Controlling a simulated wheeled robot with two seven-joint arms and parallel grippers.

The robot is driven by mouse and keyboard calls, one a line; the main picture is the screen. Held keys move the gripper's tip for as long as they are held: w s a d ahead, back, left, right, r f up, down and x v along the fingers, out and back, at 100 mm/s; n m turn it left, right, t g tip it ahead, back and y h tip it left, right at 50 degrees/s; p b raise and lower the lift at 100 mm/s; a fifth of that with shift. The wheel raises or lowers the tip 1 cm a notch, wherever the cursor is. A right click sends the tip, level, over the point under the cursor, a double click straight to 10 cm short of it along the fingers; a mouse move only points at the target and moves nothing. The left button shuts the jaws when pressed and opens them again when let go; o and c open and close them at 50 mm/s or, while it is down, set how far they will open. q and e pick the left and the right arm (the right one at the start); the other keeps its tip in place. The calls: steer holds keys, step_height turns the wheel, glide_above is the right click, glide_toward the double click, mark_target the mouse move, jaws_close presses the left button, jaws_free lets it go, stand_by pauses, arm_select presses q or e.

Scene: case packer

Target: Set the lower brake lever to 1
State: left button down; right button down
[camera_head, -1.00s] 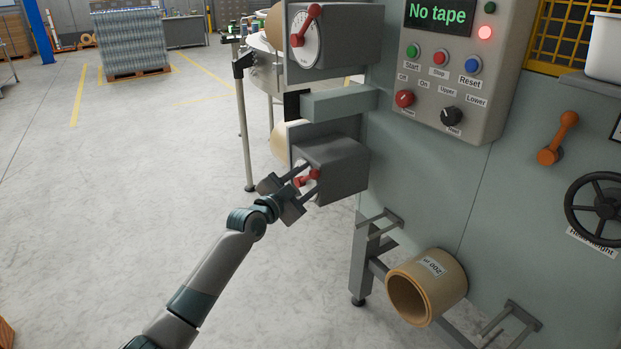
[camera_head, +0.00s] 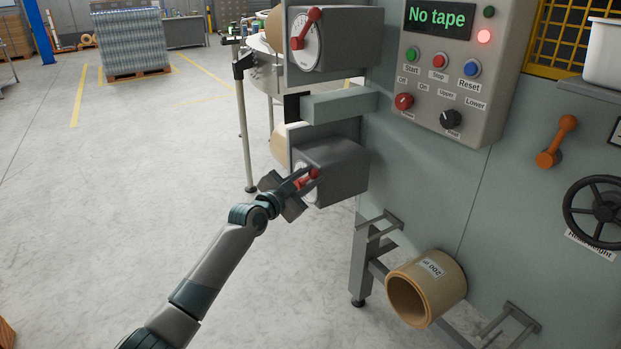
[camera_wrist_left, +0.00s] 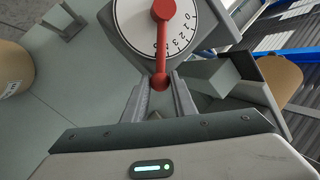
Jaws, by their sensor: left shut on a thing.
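The lower brake lever (camera_head: 314,174) is red with a round knob, on a grey box (camera_head: 343,170) low on the machine's left side. In the left wrist view the red lever (camera_wrist_left: 162,45) crosses a white dial (camera_wrist_left: 185,22) with numbers, its knob end toward me. My left gripper (camera_head: 308,180) is at this lever; in the left wrist view its fingers (camera_wrist_left: 160,84) are shut on the knob. The fingers hide part of the lever in the head view. The exact dial reading under the lever is unclear. My right gripper is not in view.
The upper brake box has a similar red lever (camera_head: 305,28) and dial. A control panel (camera_head: 455,70) reads "No tape" with a lit red lamp. A tape roll (camera_head: 427,287) sits low on the machine. The floor (camera_head: 130,190) at left is clear.

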arm_select(q)
steer(key=shift+w+a+r+n, duration=0.15)
steer(key=shift+r+n, duration=0.05)
steer(key=shift+n, duration=0.1)
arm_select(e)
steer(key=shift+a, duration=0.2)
arm_select(q)
steer(key=c, duration=1.5)
jaws_free()
steer(key=shift+o, duration=0.2)
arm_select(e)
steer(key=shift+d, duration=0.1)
arm_select(q)
steer(key=v, duration=1.7)
steer(key=shift+b, duration=0.4)
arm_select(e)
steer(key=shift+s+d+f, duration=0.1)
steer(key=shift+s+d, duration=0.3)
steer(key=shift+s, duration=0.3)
